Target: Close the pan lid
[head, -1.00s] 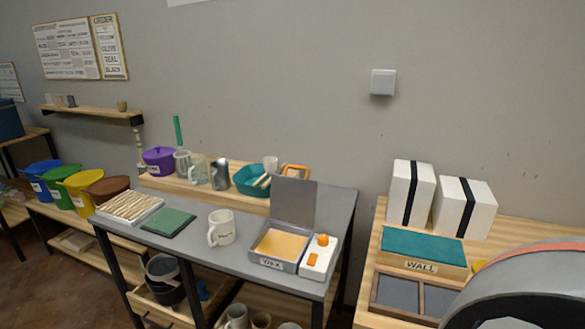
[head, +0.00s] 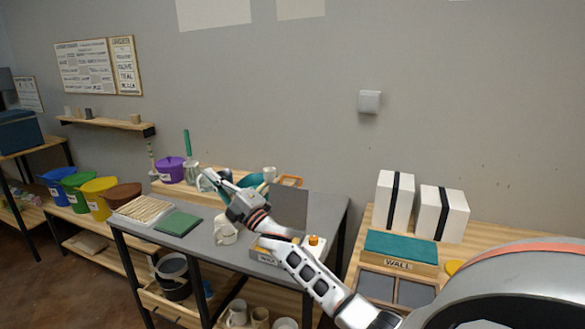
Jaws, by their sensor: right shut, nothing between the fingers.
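The wax pan (head: 262,257) sits on the grey table, its label showing on the front wall. My right arm covers most of its inside. Its flat grey lid (head: 291,205) stands upright at the pan's back edge, so the pan is open. My right gripper (head: 213,178) is shut and empty. It reaches in from the lower right, across the pan, and in the picture its fingertips lie left of the lid, over the containers at the back. I cannot tell its exact height. My left gripper is not in view.
A white mug (head: 225,236) stands left of the pan, just below my gripper in the picture. A green pad (head: 178,223) and a tray of sticks (head: 143,208) lie farther left. A raised shelf (head: 160,187) with several containers runs behind. An orange knob (head: 314,240) shows right of the pan.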

